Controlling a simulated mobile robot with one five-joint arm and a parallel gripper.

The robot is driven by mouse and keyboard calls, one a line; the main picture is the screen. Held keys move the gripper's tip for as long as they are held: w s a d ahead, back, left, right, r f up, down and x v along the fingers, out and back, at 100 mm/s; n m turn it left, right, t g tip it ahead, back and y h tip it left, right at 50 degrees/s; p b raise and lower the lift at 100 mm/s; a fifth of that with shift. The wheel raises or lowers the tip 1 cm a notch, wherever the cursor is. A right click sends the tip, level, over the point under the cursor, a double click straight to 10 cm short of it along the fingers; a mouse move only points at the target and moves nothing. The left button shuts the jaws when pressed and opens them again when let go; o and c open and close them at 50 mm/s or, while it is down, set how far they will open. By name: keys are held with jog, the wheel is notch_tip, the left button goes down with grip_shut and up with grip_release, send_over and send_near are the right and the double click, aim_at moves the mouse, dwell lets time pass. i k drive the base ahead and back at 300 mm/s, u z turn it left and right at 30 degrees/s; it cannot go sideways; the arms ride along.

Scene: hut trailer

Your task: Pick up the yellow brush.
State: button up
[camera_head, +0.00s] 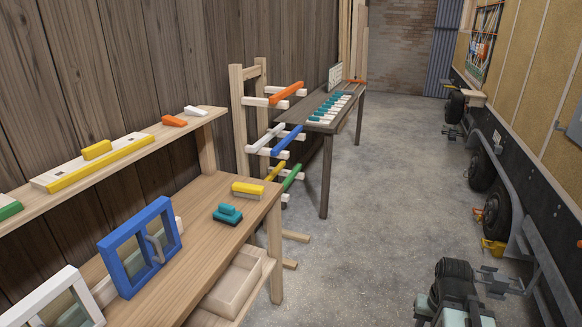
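A small yellow block with a paler lower part (248,190) lies at the far right end of the wooden workbench (190,255). It looks like the yellow brush, but its bristles are too small to make out. A second yellow block (97,150) rests on a long white and yellow piece on the upper shelf; I cannot tell whether it is a brush.
A teal block (228,214) sits near the yellow one. A blue window frame (140,247) and a white frame (52,303) stand on the bench's left. A rack with coloured bars (286,92) stands behind.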

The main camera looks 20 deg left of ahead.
aim_at(249, 191)
jog(key=i, duration=2.45)
jog(key=u, duration=3.55)
